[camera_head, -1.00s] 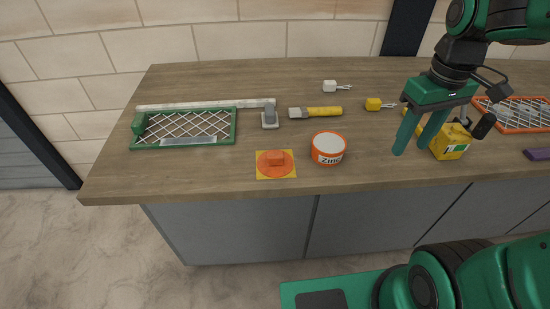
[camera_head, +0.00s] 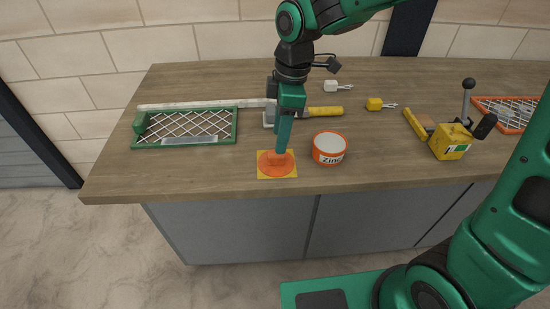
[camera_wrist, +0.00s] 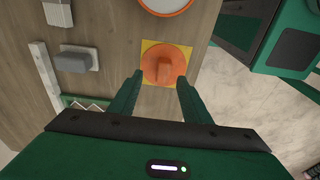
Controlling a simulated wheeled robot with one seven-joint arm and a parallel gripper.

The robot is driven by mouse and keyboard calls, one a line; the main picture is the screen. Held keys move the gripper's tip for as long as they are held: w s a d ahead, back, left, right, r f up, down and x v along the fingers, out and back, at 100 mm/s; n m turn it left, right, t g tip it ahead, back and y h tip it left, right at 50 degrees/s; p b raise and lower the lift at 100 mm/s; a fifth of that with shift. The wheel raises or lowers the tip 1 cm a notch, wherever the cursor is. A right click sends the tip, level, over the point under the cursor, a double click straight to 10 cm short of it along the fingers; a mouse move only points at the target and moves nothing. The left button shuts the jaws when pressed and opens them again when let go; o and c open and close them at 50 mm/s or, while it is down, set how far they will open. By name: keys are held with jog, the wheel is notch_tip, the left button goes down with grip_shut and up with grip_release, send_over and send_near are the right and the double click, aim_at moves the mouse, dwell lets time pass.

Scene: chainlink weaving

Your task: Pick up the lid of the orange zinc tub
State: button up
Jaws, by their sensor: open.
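The orange round lid (camera_head: 277,168) lies on a yellow square mat (camera_head: 292,175) near the counter's front edge. A raised orange handle stands across its top, and the lid also shows in the wrist view (camera_wrist: 165,66). The zinc tub (camera_head: 329,148), white with orange bands and "Zinc" lettering, stands upright just right of the lid. Part of the tub shows at the top of the wrist view (camera_wrist: 167,3). My gripper (camera_head: 282,148) points down above the lid. In the wrist view its two fingers (camera_wrist: 159,82) are apart, with the lid's handle ahead between them and nothing held.
A green-framed mesh panel (camera_head: 186,128) lies to the left. A yellow-handled brush (camera_head: 325,112) and a grey metal block are behind my gripper. A yellow box with levers (camera_head: 451,143) stands right, beside an orange-framed mesh (camera_head: 515,112).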

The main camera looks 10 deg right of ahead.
aim_at(276, 158)
jog(key=shift+s+a+f, duration=0.1)
jog(key=shift+a+f, duration=0.05)
jog(key=shift+f, duration=0.75)
jog(key=shift+s+a+f, duration=0.1)
jog(key=shift+f, duration=0.75)
jog(key=shift+s+a+f, duration=0.1)
jog(key=shift+a+f, duration=0.05)
jog(key=shift+f, duration=0.75)
jog(key=shift+c, duration=0.4)
grip_shut()
jog(key=shift+r, duration=0.1)
